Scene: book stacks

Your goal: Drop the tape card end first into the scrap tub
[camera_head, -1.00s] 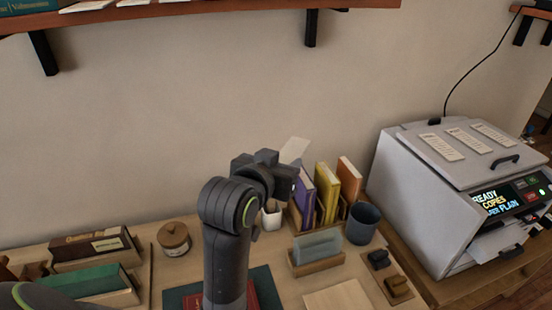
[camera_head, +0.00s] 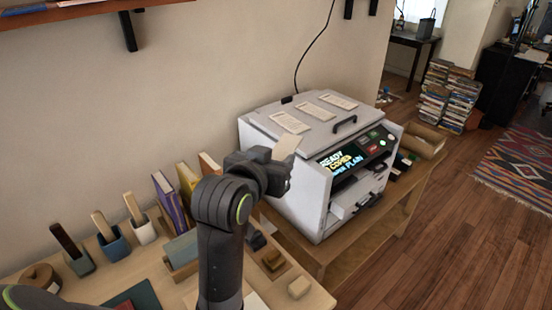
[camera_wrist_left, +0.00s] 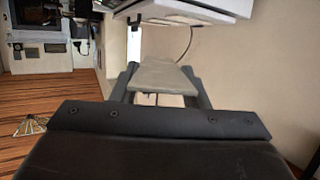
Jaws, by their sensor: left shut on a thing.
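My left gripper (camera_head: 280,162) is shut on a pale, flat card (camera_head: 288,145), likely the tape card, held up in front of the copier in the head view. In the left wrist view the card (camera_wrist_left: 162,77) lies flat between the two dark fingers and points away from the wrist. I cannot make out tape on it. I cannot pick out the scrap tub; my arm hides part of the desk. My right gripper is not in view.
The grey copier (camera_head: 312,200) stands on a wooden table right of the desk. Books (camera_head: 172,200), small cups (camera_head: 113,244) and a card holder (camera_head: 182,252) crowd the desk. Open wooden floor (camera_head: 440,240) lies to the right, with book stacks (camera_head: 450,97) farther off.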

